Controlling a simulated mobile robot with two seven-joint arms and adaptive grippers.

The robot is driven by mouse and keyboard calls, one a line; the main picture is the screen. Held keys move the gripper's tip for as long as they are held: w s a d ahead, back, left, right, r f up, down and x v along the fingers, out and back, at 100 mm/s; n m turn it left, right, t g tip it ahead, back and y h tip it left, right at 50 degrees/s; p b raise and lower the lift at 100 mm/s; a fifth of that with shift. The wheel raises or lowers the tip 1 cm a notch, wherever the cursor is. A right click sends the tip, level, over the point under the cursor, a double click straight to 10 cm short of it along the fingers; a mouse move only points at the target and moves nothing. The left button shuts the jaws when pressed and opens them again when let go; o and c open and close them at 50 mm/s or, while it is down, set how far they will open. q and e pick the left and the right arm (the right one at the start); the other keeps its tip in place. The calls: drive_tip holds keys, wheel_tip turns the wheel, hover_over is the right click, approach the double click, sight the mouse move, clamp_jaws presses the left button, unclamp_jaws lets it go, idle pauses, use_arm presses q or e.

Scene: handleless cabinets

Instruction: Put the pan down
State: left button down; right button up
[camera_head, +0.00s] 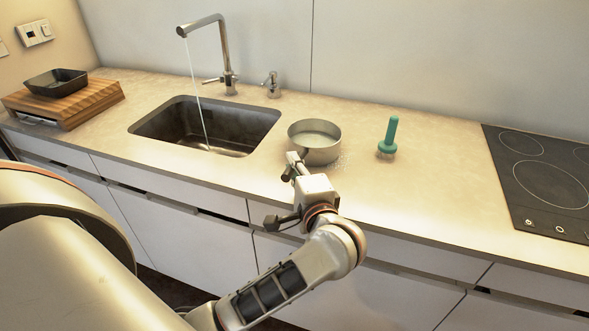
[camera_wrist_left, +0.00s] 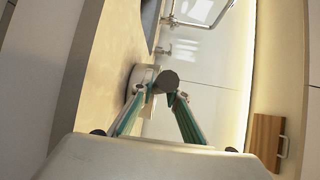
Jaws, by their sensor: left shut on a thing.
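A round metal pan (camera_head: 316,153) is at the counter, just right of the sink in the head view. Its inside looks pale, perhaps with liquid. My left gripper (camera_head: 294,166) is at the pan's near side, shut on its handle. In the left wrist view the gripper's fingers (camera_wrist_left: 164,98) close around the dark, round end of the handle (camera_wrist_left: 167,81), with the pan (camera_wrist_left: 136,80) behind. The pan looks upright. I cannot tell if its base touches the counter. My right gripper is in neither view.
Water runs from the tap (camera_head: 226,55) into the sink (camera_head: 165,127). A green-handled brush (camera_head: 389,136) stands right of the pan; the cooktop (camera_head: 545,172) is farther right. The counter (camera_head: 440,185) between them is clear. A black dish (camera_head: 57,80) sits on a wooden board (camera_head: 75,104).

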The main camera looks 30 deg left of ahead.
use_arm(q)
drive_tip(key=shift+r, duration=0.2)
drive_tip(key=shift+f, duration=0.1)
drive_tip(key=c, duration=2)
unclamp_jaws()
drive_tip(key=shift+f, duration=0.15)
